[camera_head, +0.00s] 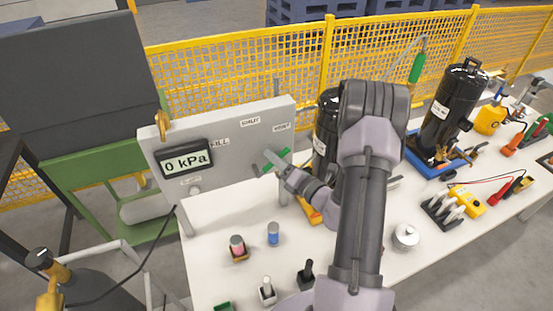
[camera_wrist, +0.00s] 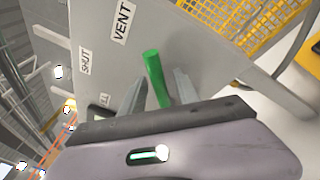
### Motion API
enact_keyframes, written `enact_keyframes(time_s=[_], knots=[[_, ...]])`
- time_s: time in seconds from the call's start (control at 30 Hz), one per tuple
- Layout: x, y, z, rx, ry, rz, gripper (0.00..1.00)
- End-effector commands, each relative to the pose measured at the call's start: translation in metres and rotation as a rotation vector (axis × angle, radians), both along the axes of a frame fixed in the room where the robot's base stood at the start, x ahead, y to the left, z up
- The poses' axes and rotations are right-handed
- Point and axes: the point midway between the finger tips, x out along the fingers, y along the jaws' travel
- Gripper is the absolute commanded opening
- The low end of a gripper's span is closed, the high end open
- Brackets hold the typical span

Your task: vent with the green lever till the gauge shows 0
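The grey panel (camera_head: 230,138) has a gauge (camera_head: 186,162) that reads 0 kPa. The green lever (camera_head: 278,159) is at the panel's right side, below the VENT label (camera_head: 281,127). In the wrist view the lever (camera_wrist: 154,75) stands between the two fingers of my gripper (camera_wrist: 160,84), with the VENT label (camera_wrist: 122,22) above and to the left. The fingers are apart, with a gap visible beside the lever, so my gripper is open around it. In the head view my gripper (camera_head: 274,165) is at the lever, and my arm hides part of the table behind it.
Small red (camera_head: 237,244) and blue (camera_head: 273,233) items stand on the white table in front of the panel. A black cylinder (camera_head: 326,130) stands just right of the lever, partly behind my arm. Yellow fencing (camera_head: 240,75) runs behind.

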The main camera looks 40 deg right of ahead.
Motion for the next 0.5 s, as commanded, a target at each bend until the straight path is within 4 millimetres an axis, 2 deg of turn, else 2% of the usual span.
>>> enact_keyframes(time_s=[0.13,0.3,0.33,0.5], knots=[[-0.0002,0.0000,0.0000,0.000,0.000,0.000,0.36],[-0.0004,0.0000,0.0000,-0.001,0.001,0.001,0.02],[-0.0004,0.0001,-0.0001,-0.001,0.001,0.001,0.00],[-0.0005,0.0001,-0.0001,-0.001,0.001,0.001,0.00]])
